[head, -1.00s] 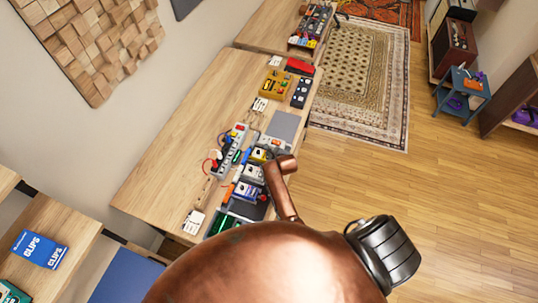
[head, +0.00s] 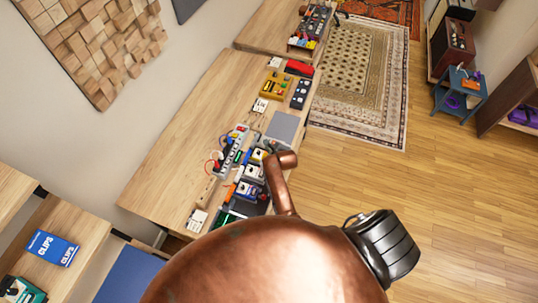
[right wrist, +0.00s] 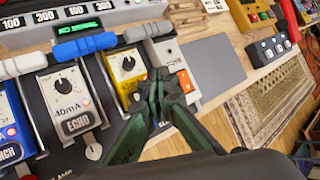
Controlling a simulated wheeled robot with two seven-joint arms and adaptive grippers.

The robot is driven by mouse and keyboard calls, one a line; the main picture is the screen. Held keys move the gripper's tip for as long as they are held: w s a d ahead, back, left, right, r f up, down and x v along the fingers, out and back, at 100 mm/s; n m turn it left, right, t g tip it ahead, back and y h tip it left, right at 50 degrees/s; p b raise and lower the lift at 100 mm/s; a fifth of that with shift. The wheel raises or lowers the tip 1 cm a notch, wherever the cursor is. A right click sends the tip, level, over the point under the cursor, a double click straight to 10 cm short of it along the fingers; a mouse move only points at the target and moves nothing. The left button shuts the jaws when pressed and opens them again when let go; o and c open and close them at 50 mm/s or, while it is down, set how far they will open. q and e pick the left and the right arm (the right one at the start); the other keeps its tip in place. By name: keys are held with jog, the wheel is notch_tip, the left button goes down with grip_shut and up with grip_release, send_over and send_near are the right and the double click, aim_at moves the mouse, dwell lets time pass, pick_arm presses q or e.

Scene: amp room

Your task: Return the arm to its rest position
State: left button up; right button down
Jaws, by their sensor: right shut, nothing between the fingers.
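My right gripper (head: 270,147) shows in the head view as small dark fingers beyond the end of my copper-coloured arm, over the desk with pedals. In the right wrist view my right gripper (right wrist: 158,88) has its dark green fingers together with nothing between them. The fingers overlap the yellow pedal (right wrist: 127,66) and the white pedal with an orange switch (right wrist: 172,60) in that view. I cannot tell whether they touch anything. My left gripper is not in view.
The wooden desk (head: 180,150) carries a power strip (head: 231,150), a grey pad (head: 283,126), a mustard pedal (head: 276,85) and other devices. An "ECHO" pedal (right wrist: 66,100) is near the fingers. Open floor (head: 450,190) and a rug (head: 365,80) lie to the right.

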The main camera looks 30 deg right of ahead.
jog(key=shift+f, duration=0.1)
dwell(0.7)
jog(key=s+d+r+n+g, duration=0.1)
jog(key=s+d+r+n, duration=0.15)
jog(key=s+n, duration=0.45)
jog(key=s+d+r+n+g, duration=0.1)
jog(key=s+d+n, duration=0.2)
jog(key=s+n, duration=0.35)
jog(key=s+a+r+n+g, duration=0.2)
jog(key=s+a+r+n, duration=0.15)
jog(key=s+n, duration=0.65)
jog(key=s+a+r+n+g, duration=0.2)
jog(key=s+r+n, duration=0.25)
jog(key=s, duration=1.05)
notch_tip(320, 180, down, 43)
jog(key=s+a+n+b, duration=0.1)
jog(key=b, duration=1.2)
jog(key=s+f+g+b, duration=0.1)
jog(key=s+f+b, duration=0.4)
jog(key=s+f, duration=0.5)
jog(key=s+f+g+y+b, duration=0.1)
jog(key=s+f+b, duration=0.4)
jog(key=f, duration=1.3)
jog(key=s, duration=0.4)
jog(key=shift+s+n, duration=0.35)
jog(key=shift+n, duration=0.05)
